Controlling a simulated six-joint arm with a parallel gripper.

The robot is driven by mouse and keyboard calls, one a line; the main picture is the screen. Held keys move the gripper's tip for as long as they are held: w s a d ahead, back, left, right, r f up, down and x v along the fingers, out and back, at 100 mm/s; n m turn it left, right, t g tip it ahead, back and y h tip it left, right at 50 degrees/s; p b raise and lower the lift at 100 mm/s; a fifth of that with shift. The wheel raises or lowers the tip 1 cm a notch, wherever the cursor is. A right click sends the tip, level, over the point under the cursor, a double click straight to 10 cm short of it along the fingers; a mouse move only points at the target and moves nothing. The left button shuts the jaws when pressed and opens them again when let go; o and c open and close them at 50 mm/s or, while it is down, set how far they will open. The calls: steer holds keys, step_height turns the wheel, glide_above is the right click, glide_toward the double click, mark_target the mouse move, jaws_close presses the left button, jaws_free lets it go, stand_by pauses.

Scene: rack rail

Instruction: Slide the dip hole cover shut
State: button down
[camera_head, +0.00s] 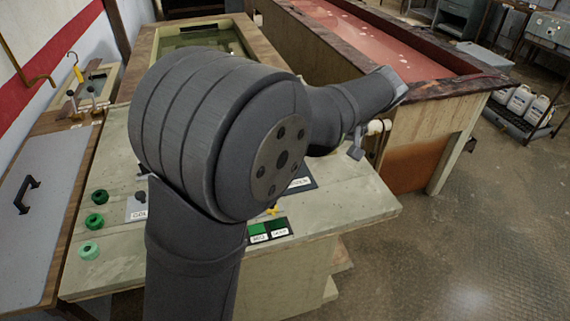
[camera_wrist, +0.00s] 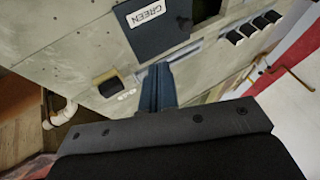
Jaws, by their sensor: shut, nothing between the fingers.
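A dark blue cover plate labelled GREEN (camera_wrist: 158,18) lies on the pale panel in the wrist view, at the top centre. A thin pale rail (camera_wrist: 185,50) runs along its lower edge. My gripper (camera_wrist: 158,67) is shut and empty, its blue fingers close below that edge; I cannot tell if they touch it. In the head view, part of a dark plate with a white label (camera_head: 301,182) shows beside my arm, which hides the gripper and most of the panel around it. I cannot clearly make out the dip hole.
Green knobs (camera_head: 97,221) line the left of the pale bench top (camera_head: 345,205). Green buttons (camera_head: 268,230) sit near its front. A grey lid with a black handle (camera_head: 30,192) is at the left. A trough of red liquid (camera_head: 375,42) stands behind at the right.

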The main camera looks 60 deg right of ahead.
steer(key=shift+m, duration=0.4)
steer(key=x, duration=1)
steer(key=shift+f, duration=0.1)
steer(key=shift+w+a, duration=0.75)
steer(key=shift+w, duration=0.3)
steer(key=shift+w+a+f, duration=0.2)
steer(key=shift+w+a, duration=0.15)
steer(key=shift+w, duration=0.15)
steer(key=w+a, duration=0.9)
